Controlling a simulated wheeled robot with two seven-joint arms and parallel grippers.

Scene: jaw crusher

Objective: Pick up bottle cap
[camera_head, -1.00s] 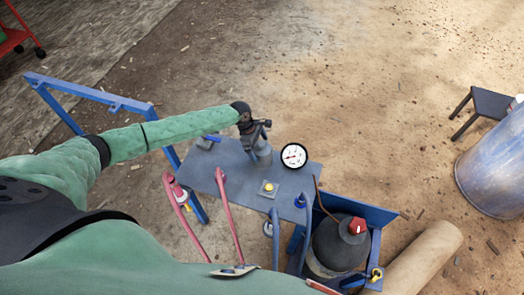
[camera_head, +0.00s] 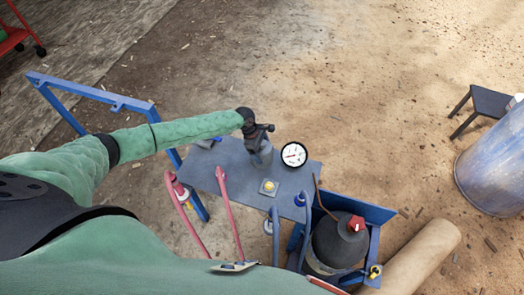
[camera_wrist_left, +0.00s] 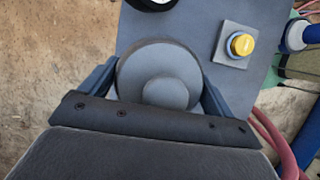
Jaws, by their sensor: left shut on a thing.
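The bottle cap (camera_head: 262,156) is a grey, rounded, upright piece at the far edge of the blue-grey table (camera_head: 235,178). My left gripper (camera_head: 261,139) is over it from above and shut on it. In the left wrist view the cap (camera_wrist_left: 160,72) shows from above as a wide grey disc with a smaller round top, between the two dark fingers. I cannot tell whether its base touches the table. My right gripper is not in view.
A round white gauge (camera_head: 293,154) stands close right of the cap. A yellow button on a square plate (camera_head: 268,187) is nearer me. Red hoses (camera_head: 229,215) and a dark gas bottle with a red valve (camera_head: 340,243) are at the front. Open ground lies beyond the table.

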